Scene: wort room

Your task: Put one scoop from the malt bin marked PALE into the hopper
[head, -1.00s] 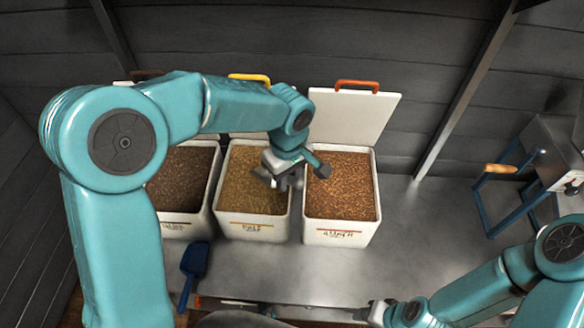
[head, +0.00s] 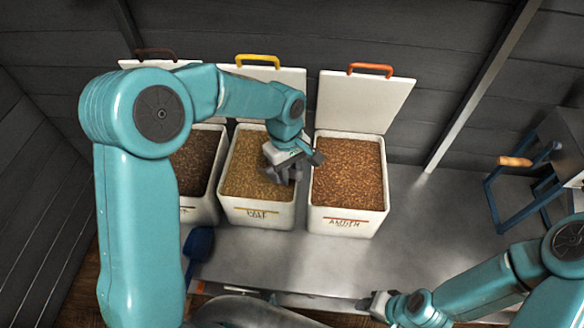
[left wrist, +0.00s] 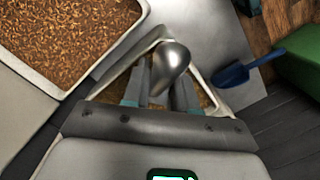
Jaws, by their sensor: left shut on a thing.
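The PALE bin (head: 258,213) is the white middle bin with a yellow-handled lid, open and full of light tan malt. My left gripper (head: 287,172) is over its right part, pointing down. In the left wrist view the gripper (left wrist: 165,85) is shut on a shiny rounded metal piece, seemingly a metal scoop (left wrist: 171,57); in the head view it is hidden. Whether it touches the malt I cannot tell. A grey metal machine (head: 566,140) with a blue frame, perhaps with the hopper, stands at the right edge. My right gripper (head: 374,304) is low, near the table's front; its jaws are unclear.
The AMBER bin (head: 345,222), orange-handled, stands close right of the PALE bin; a dark-malt bin (head: 197,212) stands left. Their raised lids stand behind. A blue scoop (head: 199,245) lies front left. The steel table (head: 430,220) is clear between AMBER and the machine.

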